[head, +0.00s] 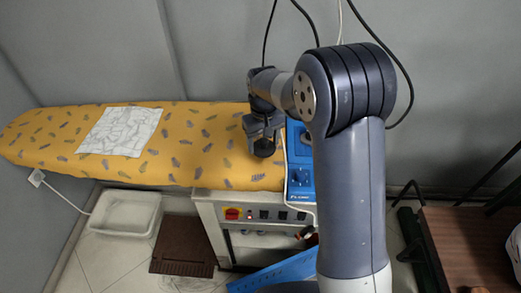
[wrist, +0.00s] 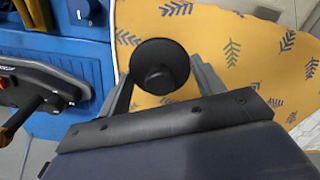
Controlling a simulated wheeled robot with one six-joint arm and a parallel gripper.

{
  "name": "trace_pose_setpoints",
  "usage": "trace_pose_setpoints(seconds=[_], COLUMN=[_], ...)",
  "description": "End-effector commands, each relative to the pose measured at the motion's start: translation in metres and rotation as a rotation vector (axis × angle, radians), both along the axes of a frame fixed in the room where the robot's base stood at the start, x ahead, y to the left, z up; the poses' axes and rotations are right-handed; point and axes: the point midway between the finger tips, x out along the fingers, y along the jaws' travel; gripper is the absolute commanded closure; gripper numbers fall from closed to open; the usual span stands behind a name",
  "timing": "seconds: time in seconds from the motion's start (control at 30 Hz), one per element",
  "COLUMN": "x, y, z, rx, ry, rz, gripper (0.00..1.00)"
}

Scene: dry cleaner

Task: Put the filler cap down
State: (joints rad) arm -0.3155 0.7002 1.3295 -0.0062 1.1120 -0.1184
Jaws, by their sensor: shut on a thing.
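The filler cap (wrist: 158,62) is a black round disc with a raised knob. My gripper (head: 262,136) is shut on it, with one finger on each side of the cap in the wrist view. In the head view the cap (head: 264,149) shows as a dark shape below the fingers, over the right end of the ironing board's yellow, leaf-patterned cover (head: 190,150). I cannot tell whether it touches the cover.
A blue unit (head: 300,170) stands right of the cap, above a panel with a red switch (head: 232,214). A white patterned cloth (head: 120,131) lies on the board's left part. The cover between is clear. A white bin (head: 126,213) and brown mat (head: 184,246) are on the floor.

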Motion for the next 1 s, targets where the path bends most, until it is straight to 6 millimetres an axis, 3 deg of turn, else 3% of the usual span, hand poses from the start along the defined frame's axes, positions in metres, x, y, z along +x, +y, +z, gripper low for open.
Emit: trace_pose_setpoints(seconds=[0.3,0.7,0.73,1.0], x=[-0.001,0.0,0.0,0.0], y=[0.0,0.0,0.0,0.0], z=[-0.037,-0.045,-0.044,-0.043], rx=[-0.001,0.0,0.0,0.0], ry=[0.002,-0.001,-0.001,-0.001], rz=[0.001,0.001,0.001,0.001], gripper=[0.58,0.58,0.34,0.14])
